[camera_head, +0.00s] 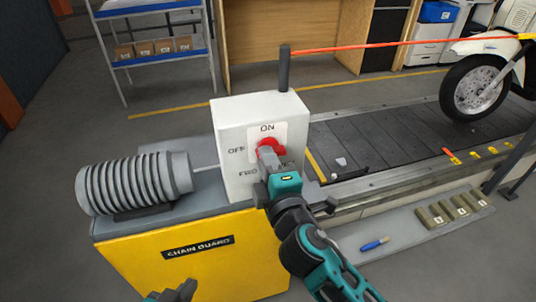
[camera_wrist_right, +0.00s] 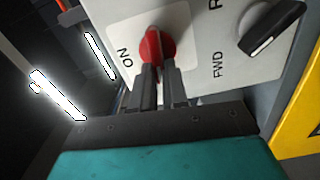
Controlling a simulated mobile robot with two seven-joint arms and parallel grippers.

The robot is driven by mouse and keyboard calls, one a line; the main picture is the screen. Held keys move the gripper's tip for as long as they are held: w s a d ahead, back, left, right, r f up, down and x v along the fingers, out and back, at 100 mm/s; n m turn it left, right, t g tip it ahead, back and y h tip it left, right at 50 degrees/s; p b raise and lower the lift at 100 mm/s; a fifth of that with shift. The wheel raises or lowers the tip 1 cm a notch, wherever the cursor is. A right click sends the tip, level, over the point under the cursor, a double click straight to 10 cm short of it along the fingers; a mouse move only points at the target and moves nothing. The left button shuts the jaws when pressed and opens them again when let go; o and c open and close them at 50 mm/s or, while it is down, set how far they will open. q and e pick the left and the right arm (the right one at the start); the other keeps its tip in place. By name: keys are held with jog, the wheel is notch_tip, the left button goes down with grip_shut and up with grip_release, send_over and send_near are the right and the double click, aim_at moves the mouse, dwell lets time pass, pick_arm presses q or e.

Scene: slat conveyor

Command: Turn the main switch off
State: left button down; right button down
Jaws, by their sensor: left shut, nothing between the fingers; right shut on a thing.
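The red main switch (camera_head: 269,146) is on the front of a white control box (camera_head: 228,125), with ON printed above it and OFF to its left. My right gripper (camera_head: 268,158) is shut on the switch's red handle. In the right wrist view the two fingers hold the red switch (camera_wrist_right: 157,44) from both sides. There its handle seems to lie across the direction of the ON mark, but its exact angle is partly hidden by the fingers. My left gripper (camera_head: 172,292) is shut and empty at the bottom edge, away from the box.
A black FWD selector knob (camera_wrist_right: 270,25) sits below the main switch. A yellow chain guard (camera_head: 200,265) and a ribbed grey motor (camera_head: 135,184) stand at left. The slat conveyor (camera_head: 380,140) runs right, carrying a scooter (camera_head: 475,88). An orange cord (camera_head: 370,45) runs from a post (camera_head: 284,70).

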pick_arm(q)
jog(key=shift+w+r, duration=0.15)
jog(key=shift+r, duration=0.2)
pick_arm(e)
jog(key=shift+n, duration=0.6)
jog(key=c, duration=1.1)
grip_release()
jog(key=shift+w+f, duration=0.1)
jog(key=shift+c, duration=0.2)
pick_arm(q)
jog(key=shift+f, duration=0.15)
jog(key=shift+a, duration=0.1)
